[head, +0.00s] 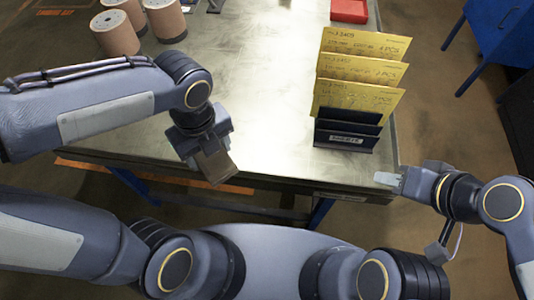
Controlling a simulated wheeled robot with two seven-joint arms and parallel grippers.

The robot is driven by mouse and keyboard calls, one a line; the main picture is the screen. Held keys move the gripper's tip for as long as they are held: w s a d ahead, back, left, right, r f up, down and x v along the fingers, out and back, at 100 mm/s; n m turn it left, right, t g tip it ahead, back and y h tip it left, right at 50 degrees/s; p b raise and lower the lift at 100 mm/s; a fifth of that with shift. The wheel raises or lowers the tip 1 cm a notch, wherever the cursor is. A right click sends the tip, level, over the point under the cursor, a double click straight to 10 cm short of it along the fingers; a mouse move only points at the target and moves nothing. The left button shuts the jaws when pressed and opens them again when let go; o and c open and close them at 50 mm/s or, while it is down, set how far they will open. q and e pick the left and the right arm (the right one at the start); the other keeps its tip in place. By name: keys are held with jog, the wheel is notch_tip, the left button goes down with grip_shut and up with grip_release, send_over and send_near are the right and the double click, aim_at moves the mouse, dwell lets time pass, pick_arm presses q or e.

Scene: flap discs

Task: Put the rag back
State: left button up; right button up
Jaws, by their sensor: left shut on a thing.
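My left gripper (218,170) hangs over the front edge of the grey table, left of its middle, pointing down toward the front. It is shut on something. A flat grey-brown patch shows at its fingertips, and I cannot tell whether this is a rag or part of the fingers. No rag can be clearly made out elsewhere in view. My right gripper (388,180) is just off the table's front right corner, pointing left and apart from everything. Its fingers overlap in this view, so their opening does not show.
A dark rack (346,140) with several yellow cards (358,97) stands at the table's (265,80) front right. A red tray (349,10) is at the back right. Several brown spools (116,34) stand at the back left. The table's middle is clear. A blue cabinet (500,30) stands beyond, at right.

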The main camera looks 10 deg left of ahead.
pick_arm(q)
jog(key=shift+s+d+f, duration=0.1)
jog(key=shift+s+d, duration=0.05)
jog(key=shift+s, duration=0.2)
jog(key=shift+w+d+f, duration=0.2)
jog(key=shift+w, duration=0.1)
jog(key=w+d+f+p, duration=0.15)
jog(key=w+f, duration=0.25)
jog(key=w, duration=0.4)
send_over(245, 145)
jog(key=f, duration=0.5)
jog(key=shift+s+a, duration=0.1)
jog(key=shift+s, duration=0.1)
jog(key=shift+w+f, duration=0.2)
jog(key=shift+f, duration=1.6)
jog(key=shift+f, duration=0.2)
jog(key=o, duration=1)
